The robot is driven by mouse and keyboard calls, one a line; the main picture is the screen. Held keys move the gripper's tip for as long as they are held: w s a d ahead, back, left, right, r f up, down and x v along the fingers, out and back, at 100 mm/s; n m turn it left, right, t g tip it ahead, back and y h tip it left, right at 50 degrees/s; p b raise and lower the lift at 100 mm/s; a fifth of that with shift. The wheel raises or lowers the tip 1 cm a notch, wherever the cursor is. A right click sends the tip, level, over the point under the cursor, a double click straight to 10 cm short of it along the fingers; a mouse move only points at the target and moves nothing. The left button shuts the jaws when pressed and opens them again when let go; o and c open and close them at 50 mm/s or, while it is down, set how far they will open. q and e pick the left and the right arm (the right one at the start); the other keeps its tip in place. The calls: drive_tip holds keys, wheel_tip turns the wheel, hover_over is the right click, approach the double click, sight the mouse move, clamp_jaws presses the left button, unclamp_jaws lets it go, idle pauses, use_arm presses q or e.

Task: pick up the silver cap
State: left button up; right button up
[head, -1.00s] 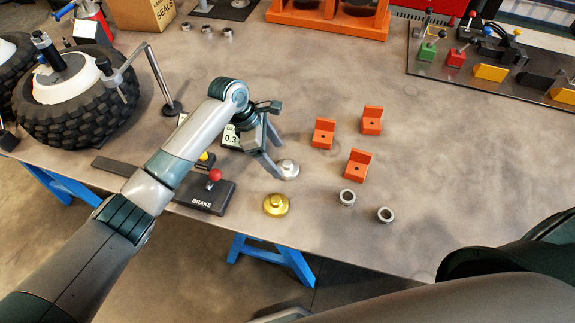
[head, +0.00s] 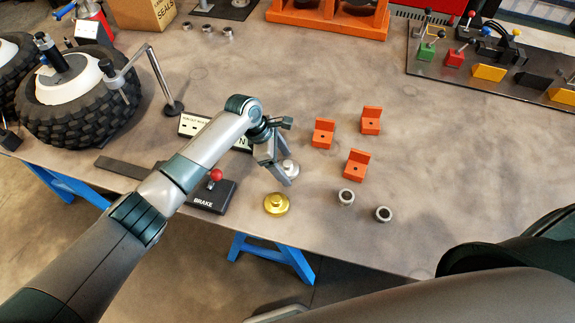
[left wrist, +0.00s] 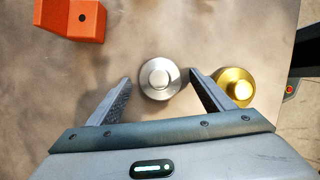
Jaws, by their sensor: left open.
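The silver cap (head: 291,168) sits on the table, partly hidden behind my left gripper in the head view. In the left wrist view the silver cap (left wrist: 159,78) is a round disc with a raised knob, lying between and just beyond the two fingertips. My left gripper (head: 280,175) is open and points down over the cap; its fingers also show in the left wrist view (left wrist: 158,78), one to each side of the cap. A gold cap (head: 276,204) lies near the table's front edge; in the left wrist view it (left wrist: 237,87) is close beside the right-hand finger.
Orange angle blocks (head: 357,164) and two grey rings (head: 346,197) stand to the right of the cap. The brake box (head: 211,196) with a red knob lies left, under my arm. A tyre (head: 78,104) stands far left. The table's right middle is clear.

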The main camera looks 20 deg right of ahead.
sight(289, 163)
use_arm(q)
drive_tip(key=c, duration=1.1)
drive_tip(key=shift+r, duration=0.15)
drive_tip(key=shift+r, duration=0.6)
wheel_tip(289, 163, up, 2)
drive_tip(key=shift+r+b, duration=0.15)
drive_tip(key=shift+b, duration=0.45)
drive_tip(key=s+r, duration=0.2)
drive_tip(key=s, duration=0.2)
drive_tip(key=s+r+b, duration=0.1)
drive_tip(key=s+r, duration=0.2)
drive_tip(key=s+d+r, duration=0.1)
drive_tip(key=s+r, duration=0.1)
drive_tip(key=s, duration=0.2)
drive_tip(key=shift+s+r, duration=0.15)
drive_tip(key=shift+s, duration=0.2)
